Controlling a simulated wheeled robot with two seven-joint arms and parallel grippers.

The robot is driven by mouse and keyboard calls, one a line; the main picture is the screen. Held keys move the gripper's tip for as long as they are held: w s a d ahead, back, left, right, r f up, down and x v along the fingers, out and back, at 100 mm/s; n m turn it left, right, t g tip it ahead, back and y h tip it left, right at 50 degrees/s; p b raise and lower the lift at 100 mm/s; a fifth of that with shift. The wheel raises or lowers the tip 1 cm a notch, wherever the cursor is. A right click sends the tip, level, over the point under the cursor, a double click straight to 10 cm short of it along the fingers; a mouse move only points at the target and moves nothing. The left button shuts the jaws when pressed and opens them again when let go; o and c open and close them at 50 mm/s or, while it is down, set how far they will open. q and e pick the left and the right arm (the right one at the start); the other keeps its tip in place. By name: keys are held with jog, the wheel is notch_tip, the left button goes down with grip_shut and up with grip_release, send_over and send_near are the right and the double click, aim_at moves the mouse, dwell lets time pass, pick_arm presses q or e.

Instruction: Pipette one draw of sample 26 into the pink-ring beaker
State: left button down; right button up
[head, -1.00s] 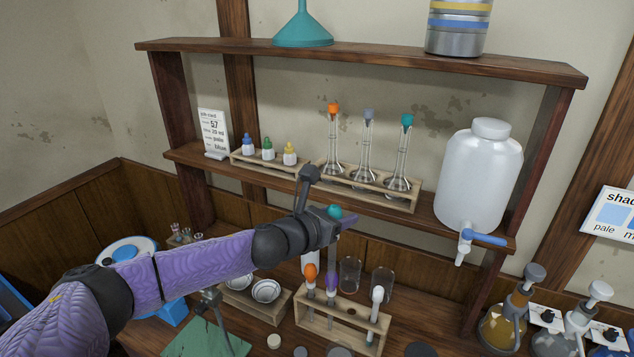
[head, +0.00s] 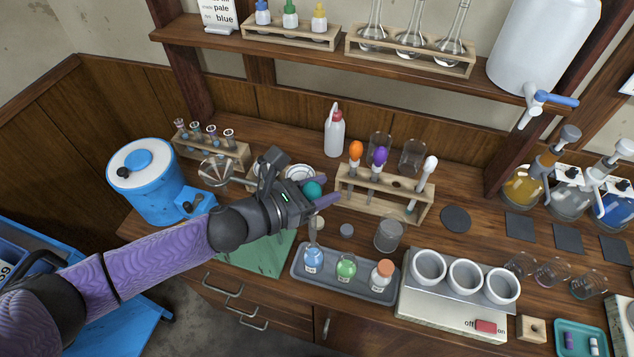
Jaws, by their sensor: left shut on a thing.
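My left gripper (head: 318,194) is shut on a teal-bulbed pipette (head: 312,189) and holds it above the grey tray (head: 297,279). The pipette's lower part is partly hidden, and I cannot tell whether its tip is inside the blue-liquid flask (head: 313,260) below. A green-liquid flask (head: 346,268) and an orange-capped bottle (head: 382,276) stand beside it in the tray. Their labels are too small to read. An empty beaker (head: 388,236) stands behind the tray; more clear beakers (head: 553,271) stand at the right. My right gripper is out of view.
A wooden rack (head: 388,202) holds orange-, purple- and white-bulbed pipettes. A hot plate (head: 450,318) with white crucibles stands right of the tray. A blue drum (head: 144,185) and a tube rack (head: 212,150) are at the left. A shelf (head: 290,56) overhangs the back.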

aim_at(312, 220)
pick_arm(q)
notch_tip(312, 220, down, 9)
jog(key=b, duration=0.7)
jog(key=c, duration=1)
grip_release()
jog(key=shift+r, duration=0.1)
